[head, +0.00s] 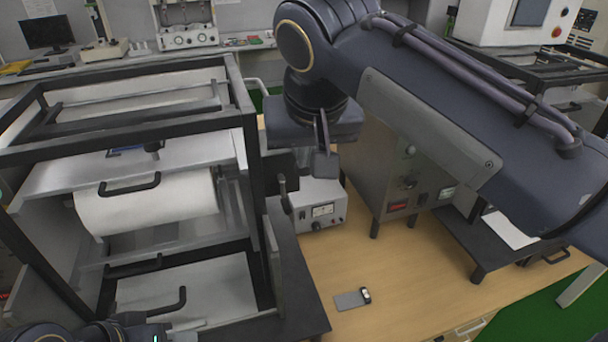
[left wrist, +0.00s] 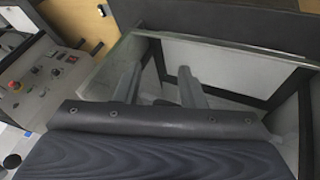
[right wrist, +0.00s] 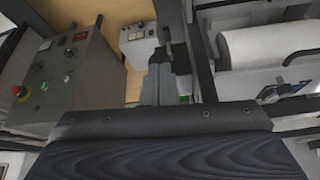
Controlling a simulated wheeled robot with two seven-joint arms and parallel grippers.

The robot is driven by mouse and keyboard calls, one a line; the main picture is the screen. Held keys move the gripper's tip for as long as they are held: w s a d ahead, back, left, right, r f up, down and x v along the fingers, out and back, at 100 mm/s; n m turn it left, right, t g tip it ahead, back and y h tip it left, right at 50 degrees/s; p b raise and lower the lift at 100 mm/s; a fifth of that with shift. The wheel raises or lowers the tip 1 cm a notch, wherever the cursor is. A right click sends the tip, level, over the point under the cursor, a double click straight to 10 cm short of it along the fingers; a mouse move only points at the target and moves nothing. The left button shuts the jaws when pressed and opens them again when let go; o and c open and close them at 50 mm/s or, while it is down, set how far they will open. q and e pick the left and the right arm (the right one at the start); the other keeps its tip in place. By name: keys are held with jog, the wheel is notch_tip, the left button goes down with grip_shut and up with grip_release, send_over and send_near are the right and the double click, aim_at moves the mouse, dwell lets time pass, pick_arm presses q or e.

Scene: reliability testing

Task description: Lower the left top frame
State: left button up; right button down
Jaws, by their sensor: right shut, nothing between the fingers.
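The machine (head: 130,180) at the left of the head view has a black upper frame (head: 120,73) raised over a grey plate with a black handle (head: 130,185). A white roller (head: 160,205) lies under the plate; it also shows in the right wrist view (right wrist: 262,45). My right gripper (head: 322,160) is shut and empty, pointing down just right of the frame's right post, near a black lever (head: 284,195). My left gripper (left wrist: 160,78) has its fingers apart with nothing seen between them, facing a pale panel in a dark frame. Its fingers are not clear in the head view.
A small white meter box (head: 318,208) stands right of the machine on the wooden table (head: 400,275). A grey control cabinet (head: 400,165) stands further right. A small device on a grey card (head: 353,298) lies in front. The table's front middle is mostly clear.

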jog(key=shift+w+f, duration=0.15)
jog(key=shift+f, duration=0.1)
notch_tip(320, 180, down, 2)
jog(key=shift+w+f+b, duration=0.1)
jog(key=shift+w+b, duration=0.05)
jog(key=shift+b, duration=0.65)
jog(key=s, duration=0.2)
jog(key=s+r, duration=0.1)
jog(key=shift+s+d, duration=0.1)
jog(key=shift+d, duration=0.15)
jog(key=shift+r, duration=0.1)
jog(key=v, duration=0.7)
jog(key=shift+s+r+p, duration=0.15)
jog(key=shift+r+p, duration=0.15)
jog(key=shift+p, duration=0.05)
